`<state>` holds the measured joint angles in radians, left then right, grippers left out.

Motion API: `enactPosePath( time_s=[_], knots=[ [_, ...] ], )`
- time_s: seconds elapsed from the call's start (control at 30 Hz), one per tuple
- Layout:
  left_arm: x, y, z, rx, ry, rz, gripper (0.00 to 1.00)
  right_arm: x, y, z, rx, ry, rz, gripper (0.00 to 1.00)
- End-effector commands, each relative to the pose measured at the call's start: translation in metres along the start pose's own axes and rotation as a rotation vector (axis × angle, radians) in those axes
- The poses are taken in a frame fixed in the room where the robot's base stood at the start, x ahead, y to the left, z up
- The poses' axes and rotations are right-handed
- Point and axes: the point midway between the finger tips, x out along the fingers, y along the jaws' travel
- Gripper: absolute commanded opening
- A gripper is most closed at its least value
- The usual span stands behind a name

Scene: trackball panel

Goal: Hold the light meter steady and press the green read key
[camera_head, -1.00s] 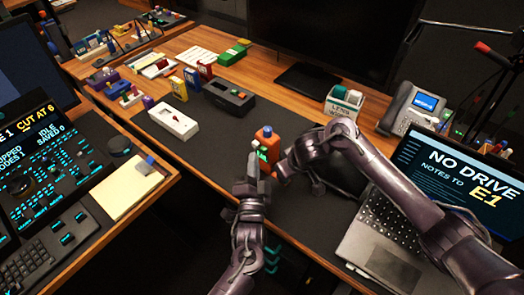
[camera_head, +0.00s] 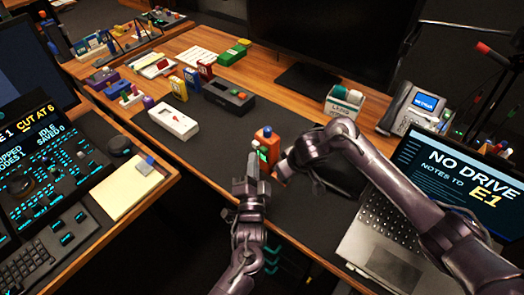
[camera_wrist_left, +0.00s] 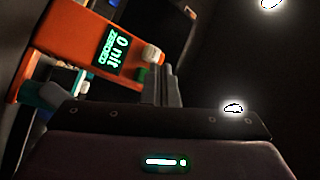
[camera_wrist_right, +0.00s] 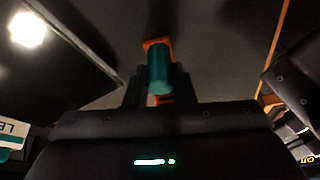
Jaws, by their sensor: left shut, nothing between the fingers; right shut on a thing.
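The orange light meter (camera_head: 266,141) is in the middle of the head view, above the dark desk mat. In the left wrist view the meter (camera_wrist_left: 78,38) is tilted, and its screen (camera_wrist_left: 116,50) reads "0 nit ZEROED". Beside the screen are a white key (camera_wrist_left: 151,53) and the green read key (camera_wrist_left: 141,75). My left gripper (camera_head: 252,160) is shut and empty. Its fingertips (camera_wrist_left: 170,75) are close beside the green key; I cannot tell whether they touch it. My right gripper (camera_wrist_right: 158,88) is shut on the meter, at a teal cylindrical part (camera_wrist_right: 159,68).
A laptop (camera_head: 385,240) lies to the right, with a desk phone (camera_head: 412,108) behind it. A white device (camera_head: 173,118) and a dark box (camera_head: 229,95) are on the mat to the left. A control console (camera_head: 45,185) is at far left.

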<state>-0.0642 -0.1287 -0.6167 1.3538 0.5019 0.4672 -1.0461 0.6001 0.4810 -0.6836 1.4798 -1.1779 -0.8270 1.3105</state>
Motion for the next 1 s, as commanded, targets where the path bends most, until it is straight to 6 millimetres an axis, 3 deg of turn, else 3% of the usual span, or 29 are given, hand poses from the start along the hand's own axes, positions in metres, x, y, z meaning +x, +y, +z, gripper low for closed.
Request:
enactPosePath(
  time_s=[1.0],
  knots=[
    [0.0055,0.0037,-0.0044,0.0,0.0,0.0,0.0,0.0001,-0.0004,0.0001,-0.001,0.0,-0.001,0.0]
  ],
)
